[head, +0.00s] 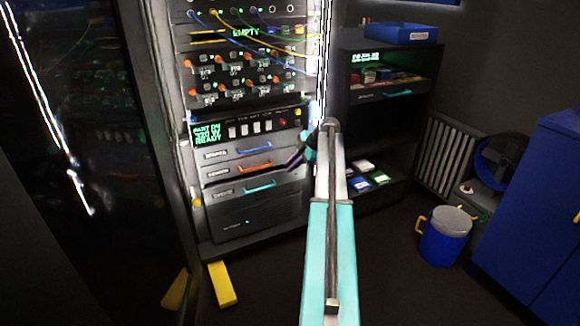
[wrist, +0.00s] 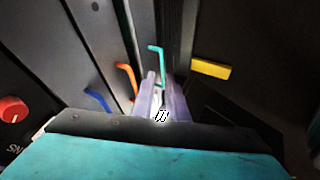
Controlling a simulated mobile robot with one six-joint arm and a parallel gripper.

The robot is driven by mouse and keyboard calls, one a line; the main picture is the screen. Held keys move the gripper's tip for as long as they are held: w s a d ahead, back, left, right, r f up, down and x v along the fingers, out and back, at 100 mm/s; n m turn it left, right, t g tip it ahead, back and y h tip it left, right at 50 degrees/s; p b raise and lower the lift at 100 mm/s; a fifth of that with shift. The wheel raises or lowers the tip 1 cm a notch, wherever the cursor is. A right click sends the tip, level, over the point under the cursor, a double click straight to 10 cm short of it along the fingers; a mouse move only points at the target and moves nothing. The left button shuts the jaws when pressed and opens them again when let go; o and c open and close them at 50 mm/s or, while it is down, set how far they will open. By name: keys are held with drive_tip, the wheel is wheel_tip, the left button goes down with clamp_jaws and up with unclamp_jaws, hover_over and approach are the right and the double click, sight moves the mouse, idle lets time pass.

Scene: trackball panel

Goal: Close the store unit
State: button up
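A tall dark rack (head: 236,222) stands in the middle of the head view. It has three drawers, with a blue handle (head: 254,150), an orange handle (head: 253,168) and a teal handle (head: 260,187). Their labels are too small to read, so I cannot tell which is the store unit or how far any drawer stands out. My gripper (head: 300,158) is by the right side of these drawers. In the wrist view its purple fingers (wrist: 161,84) are close together, near the teal handle (wrist: 156,62). The handle's lower end is hidden, and a grip cannot be told.
A dark glass door (head: 85,160) stands open at left. Yellow blocks (head: 222,284) are on the floor by the rack. A shelf unit (head: 345,115) with a blue tray (head: 395,33) stands right of the rack. A blue bucket (head: 443,240) and blue cabinet (head: 535,215) are further right.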

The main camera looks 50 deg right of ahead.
drive_tip(key=shift+o, duration=1.4)
drive_tip(key=shift+a+f, duration=0.3)
drive_tip(key=shift+f, duration=0.05)
drive_tip(key=s+a+f+m+g+y, duration=0.1)
drive_tip(key=s+a+f+m+g, duration=0.15)
drive_tip(key=a+f, duration=1.4)
drive_tip(key=s+a+f+m+g, duration=0.2)
drive_tip(key=a+f+m+g, duration=0.15)
drive_tip(key=a+f, duration=1.3)
drive_tip(key=s+a+f+m+g, duration=0.1)
drive_tip(key=s+a+f+m, duration=0.15)
drive_tip(key=s+a, duration=0.5)
drive_tip(key=s+a+f+m+g, duration=0.1)
drive_tip(key=s+a+f+g, duration=0.2)
drive_tip(key=a, duration=0.8)
drive_tip(key=s+a+f+m+h, duration=0.1)
drive_tip(key=s+a, duration=0.2)
drive_tip(key=s, duration=0.4)
drive_tip(key=s+a+f+m+g+h, duration=0.1)
drive_tip(key=s+a+f, duration=0.1)
drive_tip(key=s, duration=0.5)
drive_tip(key=s+a+f+m+h, duration=0.1)
drive_tip(key=s+a+f, duration=0.1)
drive_tip(key=s+a, duration=0.2)
drive_tip(key=s, duration=0.3)
drive_tip(key=shift+s+f+g, duration=0.25)
drive_tip(key=shift+s+g, duration=0.1)
drive_tip(key=shift+g, duration=0.05)
